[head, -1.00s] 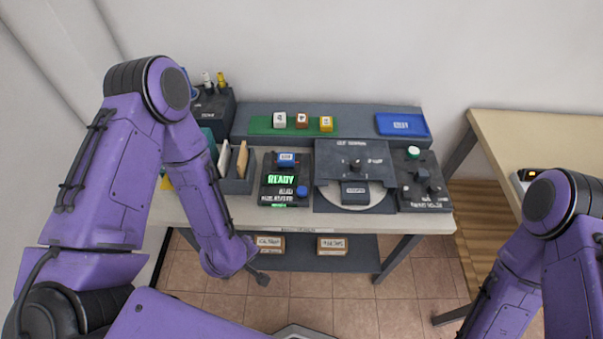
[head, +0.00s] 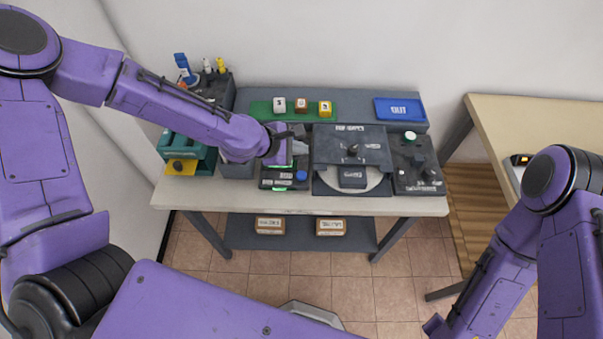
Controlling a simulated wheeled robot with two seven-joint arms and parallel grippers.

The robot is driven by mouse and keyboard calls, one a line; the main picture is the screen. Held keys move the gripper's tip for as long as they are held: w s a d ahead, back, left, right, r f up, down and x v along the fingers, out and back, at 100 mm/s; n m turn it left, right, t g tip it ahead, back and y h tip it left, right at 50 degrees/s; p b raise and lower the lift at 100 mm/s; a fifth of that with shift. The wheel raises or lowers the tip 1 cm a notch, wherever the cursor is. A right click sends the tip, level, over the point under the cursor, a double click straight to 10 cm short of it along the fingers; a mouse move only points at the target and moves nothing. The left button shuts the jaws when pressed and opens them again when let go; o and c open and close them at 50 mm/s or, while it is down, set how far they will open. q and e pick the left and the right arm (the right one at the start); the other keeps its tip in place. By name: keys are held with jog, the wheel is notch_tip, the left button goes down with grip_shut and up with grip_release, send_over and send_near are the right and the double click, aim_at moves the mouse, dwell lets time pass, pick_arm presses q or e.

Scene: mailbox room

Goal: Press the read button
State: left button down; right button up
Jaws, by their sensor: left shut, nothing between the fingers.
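The dark reader unit (head: 270,184) sits on the table, left of the round-plate device. A round blue button (head: 301,175) shows on its lower right. I cannot read a label that names it the read button. My left gripper (head: 298,139) is shut and empty, over the back part of the unit. It and the wrist hide most of the green-lit screen and the blue part at the unit's back. I cannot tell whether the fingertips touch anything. My right arm is at the lower right; its gripper is out of view.
Small blocks stand on a green mat (head: 262,110) behind, with a blue tray (head: 401,109) at the right. A wooden table (head: 540,125) stands further right.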

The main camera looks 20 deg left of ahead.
pick_arm(q)
jog(key=b, duration=0.7)
send_over(299, 177)
notch_tip(299, 177, down, 8)
jog(key=shift+w+r, duration=0.1)
jog(key=shift+f+b, duration=0.35)
jog(key=shift+f, duration=0.15)
jog(key=shift+f, duration=0.1)
dwell(0.9)
jog(key=shift+f, duration=0.3)
jog(key=shift+f+b, duration=0.55)
jog(key=shift+b, duration=0.15)
dwell(0.4)
jog(key=shift+r, duration=0.15)
jog(key=shift+r+p, duration=0.85)
jog(key=shift+p, duration=0.1)
